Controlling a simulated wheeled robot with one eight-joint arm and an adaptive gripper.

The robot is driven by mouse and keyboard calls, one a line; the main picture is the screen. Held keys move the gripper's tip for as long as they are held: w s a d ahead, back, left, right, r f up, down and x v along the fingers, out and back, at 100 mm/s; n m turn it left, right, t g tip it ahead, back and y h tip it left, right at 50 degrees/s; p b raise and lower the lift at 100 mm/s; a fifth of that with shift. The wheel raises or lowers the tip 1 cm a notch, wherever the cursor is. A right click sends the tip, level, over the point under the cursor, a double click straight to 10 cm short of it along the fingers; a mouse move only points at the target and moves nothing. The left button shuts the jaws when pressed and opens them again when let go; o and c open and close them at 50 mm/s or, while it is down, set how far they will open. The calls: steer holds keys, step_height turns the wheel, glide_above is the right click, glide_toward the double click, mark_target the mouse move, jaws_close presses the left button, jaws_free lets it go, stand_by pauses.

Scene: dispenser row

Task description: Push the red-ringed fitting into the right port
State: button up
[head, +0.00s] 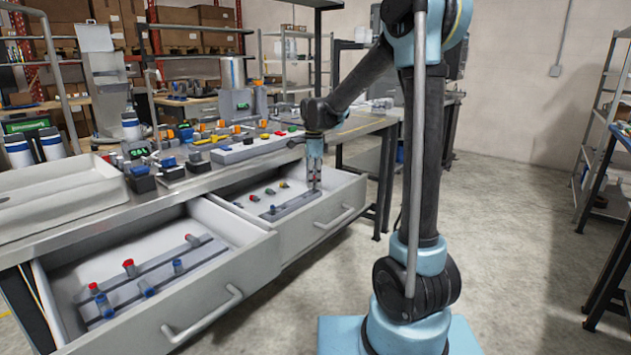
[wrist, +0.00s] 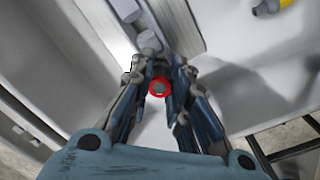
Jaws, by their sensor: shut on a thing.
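The red-ringed fitting (wrist: 159,87) shows in the wrist view as a red ring around a grey centre, between my fingers. My gripper (wrist: 158,92) is shut on it. In the head view my gripper (head: 314,186) points down into the open right drawer, at the right end of a grey rail (head: 292,205). In the wrist view pale grey blocks or ports (wrist: 148,43) stand on the rail just beyond the fitting. I cannot tell which is the right port, or whether the fitting touches it; my fingers hide its lower part.
The left drawer (head: 210,300) is also open, with red- and blue-topped fittings on rails. The crowded workbench (head: 200,180) is above. Drawer walls stand close to my gripper.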

steer(key=shift+f, duration=0.3)
steer(key=shift+f, duration=0.35)
steer(key=shift+f, duration=0.35)
steer(key=shift+s+d+f, duration=0.1)
steer(key=shift+s+f, duration=0.1)
